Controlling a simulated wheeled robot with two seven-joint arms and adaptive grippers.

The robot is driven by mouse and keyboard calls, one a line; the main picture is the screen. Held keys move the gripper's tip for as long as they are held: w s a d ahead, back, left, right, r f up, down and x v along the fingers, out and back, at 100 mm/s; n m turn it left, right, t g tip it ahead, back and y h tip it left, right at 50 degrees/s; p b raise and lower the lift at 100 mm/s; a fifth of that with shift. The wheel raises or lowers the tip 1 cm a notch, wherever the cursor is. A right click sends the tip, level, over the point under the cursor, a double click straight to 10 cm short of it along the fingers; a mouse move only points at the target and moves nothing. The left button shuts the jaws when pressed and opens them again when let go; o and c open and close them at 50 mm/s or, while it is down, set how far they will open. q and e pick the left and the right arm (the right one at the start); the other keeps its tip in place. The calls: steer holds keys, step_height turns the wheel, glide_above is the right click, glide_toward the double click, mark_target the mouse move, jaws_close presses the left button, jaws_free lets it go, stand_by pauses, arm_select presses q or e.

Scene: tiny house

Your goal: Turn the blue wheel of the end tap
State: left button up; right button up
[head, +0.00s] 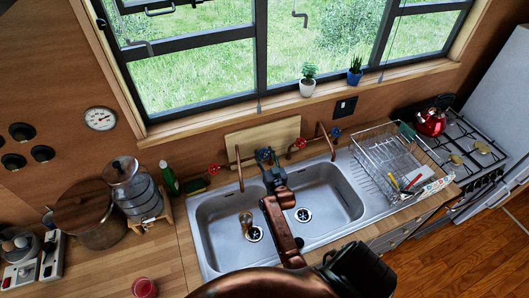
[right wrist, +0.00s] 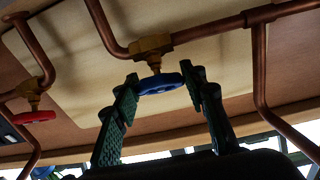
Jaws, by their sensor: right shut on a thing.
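A row of copper taps with red and blue wheels stands behind the double sink. My right gripper (head: 268,164) reaches over the sink to a blue wheel (head: 264,153) at the left copper pipe. In the right wrist view, the two fingers of my right gripper (right wrist: 160,84) are shut on the blue wheel (right wrist: 160,83), one on each side. The wheel sits under a brass valve (right wrist: 152,46). Another blue wheel (head: 335,132) is at the right end of the row, free of my gripper. My left gripper is not in view.
Red wheels (head: 213,169) (head: 300,143) flank the held wheel. The sink (head: 225,207) has a glass (head: 246,222) in its left basin. A dish rack (head: 385,160) stands right. A green bottle (head: 169,179) and a water jar (head: 135,190) stand left. A board (head: 262,137) leans behind.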

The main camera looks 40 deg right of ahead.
mark_target(264, 153)
steer(key=shift+r+m+h+p, duration=0.15)
steer(key=shift+m+h+p, duration=0.2)
steer(key=shift+m+h, duration=0.35)
steer(key=shift+g, duration=0.3)
steer(key=o, duration=1.2)
step_height(264, 153, up, 10)
steer(key=shift+f, duration=0.1)
